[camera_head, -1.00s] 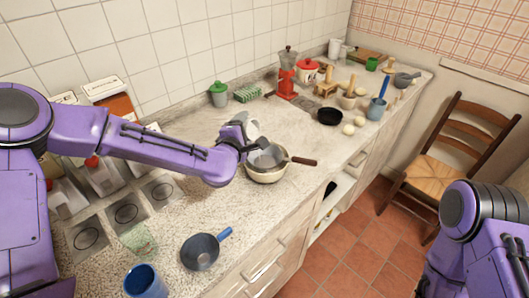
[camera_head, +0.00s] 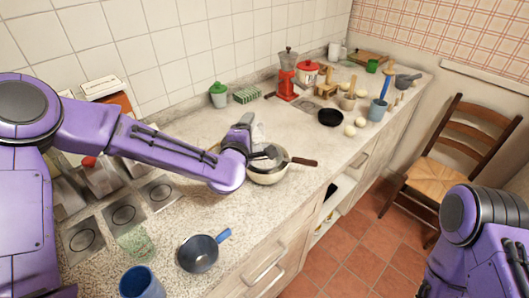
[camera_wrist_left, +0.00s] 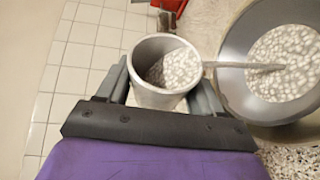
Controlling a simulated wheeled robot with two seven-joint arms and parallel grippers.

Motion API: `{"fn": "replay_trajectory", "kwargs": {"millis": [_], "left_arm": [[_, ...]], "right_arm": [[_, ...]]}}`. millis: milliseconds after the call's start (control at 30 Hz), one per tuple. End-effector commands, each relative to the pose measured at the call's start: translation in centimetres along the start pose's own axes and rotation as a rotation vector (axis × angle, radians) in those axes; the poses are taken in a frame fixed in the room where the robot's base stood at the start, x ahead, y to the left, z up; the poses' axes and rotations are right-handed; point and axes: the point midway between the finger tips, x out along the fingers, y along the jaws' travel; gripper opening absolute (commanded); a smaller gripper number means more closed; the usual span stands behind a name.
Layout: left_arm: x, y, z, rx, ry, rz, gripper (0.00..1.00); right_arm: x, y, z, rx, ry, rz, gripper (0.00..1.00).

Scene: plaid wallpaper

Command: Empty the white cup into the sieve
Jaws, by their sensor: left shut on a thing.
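The white cup (camera_head: 258,133) is in my left gripper (camera_head: 248,140), above the bowl at the middle of the counter. In the left wrist view the cup (camera_wrist_left: 150,96) sits between the two fingers of my left gripper (camera_wrist_left: 163,88), with pale grains inside. The grey sieve (camera_wrist_left: 236,88) is beside and below the cup, with similar grains in its middle. A thin pale streak runs from the cup's rim into the sieve and looks like falling grains. In the head view the sieve (camera_head: 277,153), with its brown handle, rests on a cream bowl (camera_head: 268,178). My right gripper is out of view.
A dark pan with a blue handle (camera_head: 198,254), a green glass (camera_head: 137,242) and a blue cup (camera_head: 142,284) stand at the near left. A black pan (camera_head: 331,117) and several eggs lie farther right. The counter in front of the bowl is clear.

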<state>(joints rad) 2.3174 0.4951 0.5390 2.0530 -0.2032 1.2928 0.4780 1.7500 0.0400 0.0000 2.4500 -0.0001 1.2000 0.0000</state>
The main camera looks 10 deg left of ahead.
Motion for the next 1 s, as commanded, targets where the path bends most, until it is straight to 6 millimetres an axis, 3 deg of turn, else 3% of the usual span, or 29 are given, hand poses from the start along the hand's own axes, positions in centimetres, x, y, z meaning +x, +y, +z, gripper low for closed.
{"fn": "replay_trajectory", "kwargs": {"millis": [1000], "left_arm": [[0.0,-0.6,0.3,0.113,0.012,0.046,0.32]], "right_arm": [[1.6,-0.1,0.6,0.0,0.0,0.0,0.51]]}}
